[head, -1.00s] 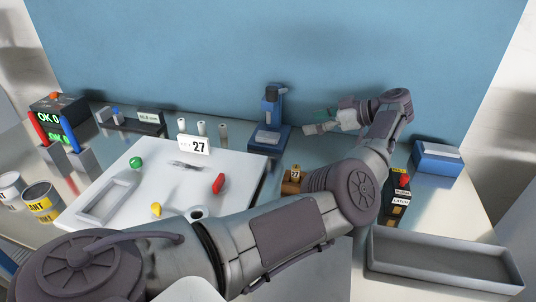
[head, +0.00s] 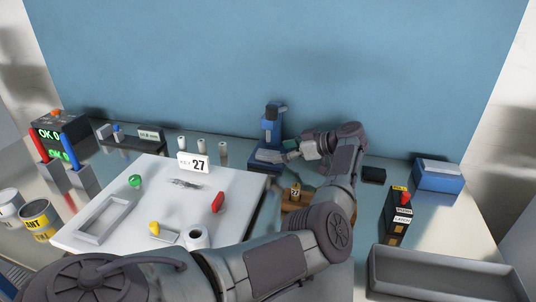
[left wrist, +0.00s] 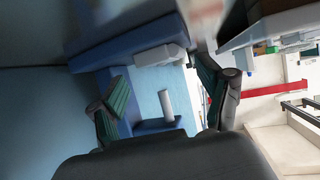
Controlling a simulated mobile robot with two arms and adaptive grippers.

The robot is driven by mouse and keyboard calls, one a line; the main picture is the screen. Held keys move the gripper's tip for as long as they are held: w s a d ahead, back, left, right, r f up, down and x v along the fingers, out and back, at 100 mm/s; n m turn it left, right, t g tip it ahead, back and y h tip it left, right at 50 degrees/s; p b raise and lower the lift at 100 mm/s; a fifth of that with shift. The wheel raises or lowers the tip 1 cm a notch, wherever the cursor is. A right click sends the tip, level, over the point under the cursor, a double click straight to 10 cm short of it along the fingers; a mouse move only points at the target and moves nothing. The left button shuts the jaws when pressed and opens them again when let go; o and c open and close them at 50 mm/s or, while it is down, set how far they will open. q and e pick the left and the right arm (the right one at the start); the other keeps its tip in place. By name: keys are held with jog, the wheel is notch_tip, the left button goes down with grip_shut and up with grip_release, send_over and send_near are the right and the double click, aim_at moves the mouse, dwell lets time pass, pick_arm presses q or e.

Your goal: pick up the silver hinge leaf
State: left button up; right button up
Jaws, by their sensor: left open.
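A small silver piece (head: 186,183), which looks like the hinge leaf, lies flat on the white board (head: 135,185) in the head view; its outline is too small to be sure. My left gripper (head: 284,151) is far to its right, in front of the blue press-like stand (head: 273,128). In the left wrist view its two green-padded fingers (left wrist: 168,100) are spread apart with nothing gripped. A pale cylinder (left wrist: 166,105) on a blue body shows beyond the gap between them. My right gripper is not in view.
On the board are a green knob (head: 135,181), a red piece (head: 218,202), a yellow piece (head: 154,228), a white ring (head: 197,238) and an empty frame (head: 102,220). A grey tray (head: 445,280) and blue box (head: 438,176) stand right. My left arm spans the front.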

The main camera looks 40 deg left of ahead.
aim_at(268, 152)
pick_arm(q)
jog(key=x, duration=0.4)
jog(key=shift+a+r+p, duration=0.1)
jog(key=shift+a+p, duration=0.05)
jog(key=shift+p, duration=0.15)
jog(key=c, duration=0.4)
grip_shut()
